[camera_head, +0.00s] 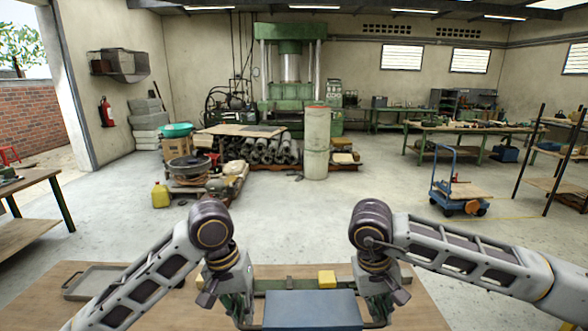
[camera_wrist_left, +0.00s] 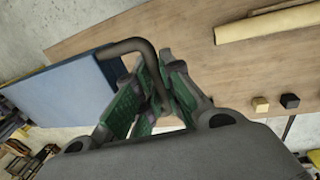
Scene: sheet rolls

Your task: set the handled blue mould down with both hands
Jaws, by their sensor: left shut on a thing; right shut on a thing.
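The blue mould (camera_head: 312,312) is a flat-topped slab at the bottom middle of the head view, with its near edge cut off. It also shows at the left of the left wrist view (camera_wrist_left: 62,92), with a bent dark handle (camera_wrist_left: 140,48) at its end. My left gripper (camera_head: 243,312) is shut on this handle, at the mould's left side. My right gripper (camera_head: 377,312) is shut at the mould's right side; the handle there is mostly hidden by the fingers. I cannot tell whether the mould touches the table.
The wooden table (camera_head: 150,312) lies below both arms. A grey tray (camera_head: 92,281) is on its left. A yellow block (camera_head: 326,279) sits behind the mould beside a green bar (camera_head: 297,284). A pale roll (camera_wrist_left: 265,22) and a black cube (camera_wrist_left: 290,101) show in the left wrist view.

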